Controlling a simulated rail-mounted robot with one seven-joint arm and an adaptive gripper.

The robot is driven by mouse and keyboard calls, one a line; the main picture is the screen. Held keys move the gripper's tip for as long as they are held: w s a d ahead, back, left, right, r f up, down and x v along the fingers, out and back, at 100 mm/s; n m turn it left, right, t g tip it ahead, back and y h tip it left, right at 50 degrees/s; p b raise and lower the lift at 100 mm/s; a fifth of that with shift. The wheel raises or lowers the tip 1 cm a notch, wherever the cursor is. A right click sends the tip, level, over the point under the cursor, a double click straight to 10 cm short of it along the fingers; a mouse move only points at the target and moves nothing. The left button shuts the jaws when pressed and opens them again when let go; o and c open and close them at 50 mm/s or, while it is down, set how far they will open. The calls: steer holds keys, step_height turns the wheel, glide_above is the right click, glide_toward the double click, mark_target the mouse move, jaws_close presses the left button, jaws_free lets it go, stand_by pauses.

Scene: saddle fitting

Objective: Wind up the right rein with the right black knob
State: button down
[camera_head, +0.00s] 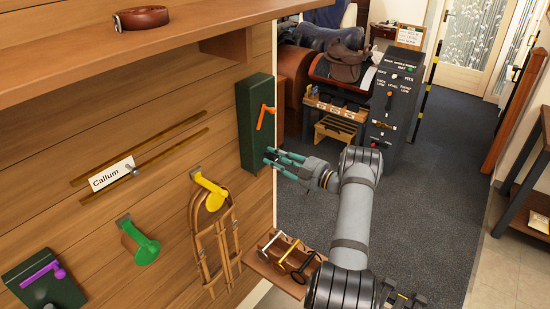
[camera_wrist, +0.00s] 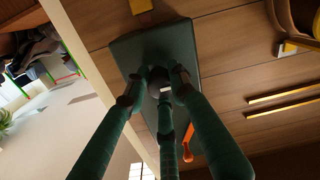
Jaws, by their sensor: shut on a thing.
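A dark green box (camera_head: 244,150) with an orange lever (camera_head: 265,117) is fixed to the plank wall near its right edge. My gripper (camera_head: 275,158) has green fingers and reaches the lower part of this box from the right. In the wrist view the three fingers (camera_wrist: 158,88) are closed around a dark knob (camera_wrist: 158,73) on the face of the green box (camera_wrist: 128,58). The orange lever (camera_wrist: 188,145) hangs beside them. The fingers cover most of the knob. I cannot make out a rein at this box.
Brown leather straps (camera_head: 218,250) hang from a yellow hook (camera_head: 210,192) left of the box. A small rack with bits (camera_head: 287,258) is below. A second green box (camera_head: 55,292) with a purple lever is at lower left. A wooden shelf (camera_head: 120,60) juts out above.

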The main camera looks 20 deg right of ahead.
steer(key=shift+a, duration=0.1)
steer(key=c, duration=1.5)
jaws_free()
steer(key=shift+o, duration=0.2)
steer(key=shift+r, duration=0.1)
steer(key=v, duration=1.2)
steer(key=x, duration=1.2)
